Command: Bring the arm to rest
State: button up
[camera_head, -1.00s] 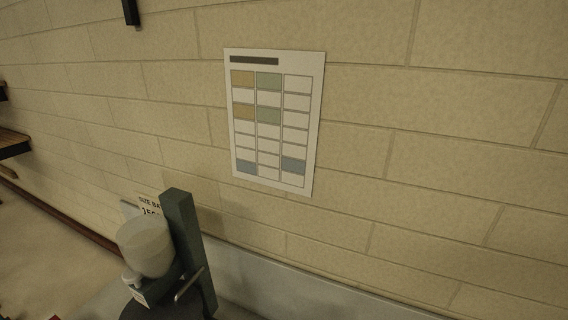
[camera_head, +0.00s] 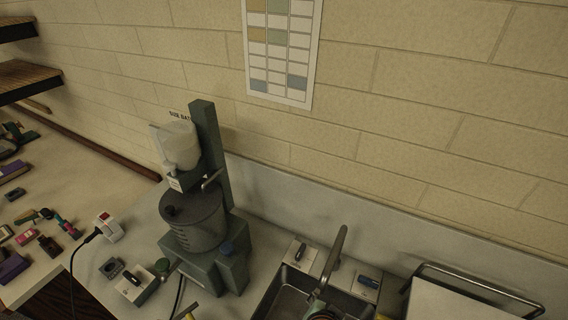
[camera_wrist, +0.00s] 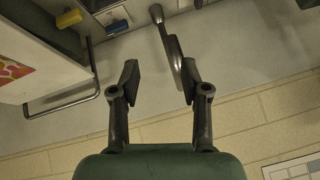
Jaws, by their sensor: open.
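My gripper (camera_wrist: 160,82) shows in the wrist view with its two dark fingers spread apart. It is open and nothing is between the fingers. Beyond the fingertips are the pale wall panel and the grey faucet (camera_wrist: 172,45). The faucet lies behind the gap and the right finger; I cannot tell how far off it is.
In the head view, a green dispensing machine (camera_head: 218,160) with a grey pot (camera_head: 195,225) stands against the block wall. A sink (camera_head: 285,297) with a faucet (camera_head: 330,262) is to its right, then a metal rail (camera_head: 480,287). Shelves (camera_head: 28,80) are upper left.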

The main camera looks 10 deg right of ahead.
jog(key=s+a+r+n+t+y, duration=0.35)
jog(key=a+r+n+t, duration=0.25)
jog(key=a+r+n, duration=0.55)
notch_tip(320, 180, up, 13)
jog(key=w+a+m+p, duration=0.1)
jog(key=m+p, duration=0.1)
jog(key=p, duration=1.1)
jog(key=shift+a+f+g, duration=0.2)
jog(key=shift+a+g, duration=0.1)
